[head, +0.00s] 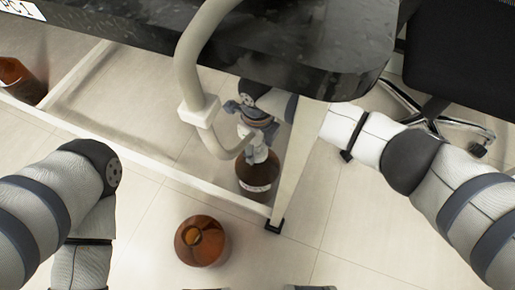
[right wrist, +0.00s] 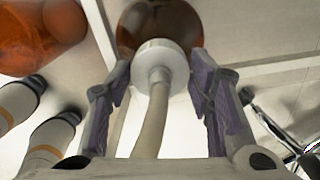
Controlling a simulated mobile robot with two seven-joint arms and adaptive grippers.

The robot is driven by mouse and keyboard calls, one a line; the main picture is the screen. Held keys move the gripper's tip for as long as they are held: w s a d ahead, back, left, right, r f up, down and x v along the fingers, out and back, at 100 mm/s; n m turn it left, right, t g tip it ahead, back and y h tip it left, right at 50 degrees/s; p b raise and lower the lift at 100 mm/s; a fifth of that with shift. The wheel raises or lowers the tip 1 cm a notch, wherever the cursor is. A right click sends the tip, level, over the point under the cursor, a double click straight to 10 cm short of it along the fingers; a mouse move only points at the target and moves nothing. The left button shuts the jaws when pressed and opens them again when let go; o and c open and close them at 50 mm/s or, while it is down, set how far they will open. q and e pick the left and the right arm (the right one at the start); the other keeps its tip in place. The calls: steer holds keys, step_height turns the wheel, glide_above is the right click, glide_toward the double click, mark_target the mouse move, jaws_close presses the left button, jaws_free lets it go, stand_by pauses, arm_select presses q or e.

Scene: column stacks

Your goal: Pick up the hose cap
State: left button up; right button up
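The hose cap (right wrist: 160,60) is a white round cap with a pale hose running from it. In the right wrist view it sits on a brown bottle (right wrist: 165,22). In the head view that bottle (head: 257,180) stands on the floor under the bench, and the cap is largely hidden by my gripper. My right gripper (head: 258,138) is above the bottle. In the right wrist view its two fingers (right wrist: 160,85) are spread on either side of the cap and hose, with small gaps showing. My left arm shows at the left, but its gripper is out of view.
A loose brown bottle (head: 202,241) stands on open floor in front. Another brown bottle (head: 20,80) is at far left. A dark bench top (head: 270,45), a white frame leg (head: 299,155) and floor rail (head: 150,168) surround the reach. A chair (head: 465,60) is at right.

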steer(key=shift+c, duration=0.3)
step_height(320, 180, up, 10)
steer(key=p, duration=0.4)
arm_select(q)
steer(key=r, duration=0.1)
steer(key=w+r, duration=0.1)
steer(key=r, duration=0.1)
steer(key=shift+w+a+r+t, duration=0.1)
steer(key=shift+w+t, duration=0.05)
steer(key=shift+t, duration=0.15)
